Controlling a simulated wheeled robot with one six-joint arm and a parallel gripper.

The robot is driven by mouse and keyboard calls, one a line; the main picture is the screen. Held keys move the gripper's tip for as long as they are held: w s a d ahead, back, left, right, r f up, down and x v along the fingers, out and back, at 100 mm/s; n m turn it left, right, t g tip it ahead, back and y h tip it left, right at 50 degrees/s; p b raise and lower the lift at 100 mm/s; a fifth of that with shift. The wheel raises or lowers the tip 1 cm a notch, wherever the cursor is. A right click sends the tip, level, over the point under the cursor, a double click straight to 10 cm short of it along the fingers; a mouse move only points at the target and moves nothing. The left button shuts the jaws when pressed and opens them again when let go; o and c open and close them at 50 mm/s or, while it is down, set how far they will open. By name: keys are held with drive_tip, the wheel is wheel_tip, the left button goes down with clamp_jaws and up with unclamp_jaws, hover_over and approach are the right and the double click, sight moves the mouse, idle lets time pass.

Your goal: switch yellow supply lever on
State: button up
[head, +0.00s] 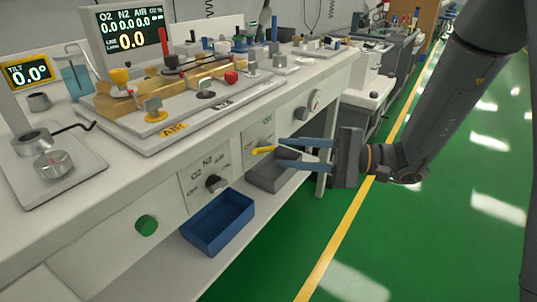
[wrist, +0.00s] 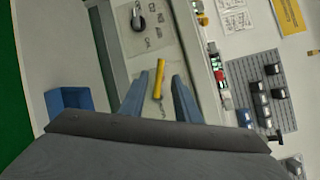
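The yellow supply lever (head: 263,150) sits on a small pale panel (head: 250,139) on the front of the white cart. It sticks out to the left in the head view; small lettering above it looks like ON. In the wrist view the yellow lever (wrist: 159,79) stands nearly upright in the picture. My gripper (head: 279,152) is open, its two blue fingers apart, facing the panel. In the wrist view my gripper (wrist: 157,84) has the lever between its fingertips, with a gap showing on each side. My fingers partly hide the lever's base in the head view.
A dark selector knob (head: 216,184) and a green button (head: 147,225) are on the same cart front, to the left. A blue bin (head: 218,232) stands on the shelf below. Green floor (head: 440,230) is free at right.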

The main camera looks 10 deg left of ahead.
sight(263, 151)
drive_tip(key=shift+s+a, duration=0.15)
drive_tip(key=shift+a, duration=1.2)
drive_tip(key=shift+s+a, duration=0.1)
drive_tip(key=shift+a, duration=1.25)
clamp_jaws()
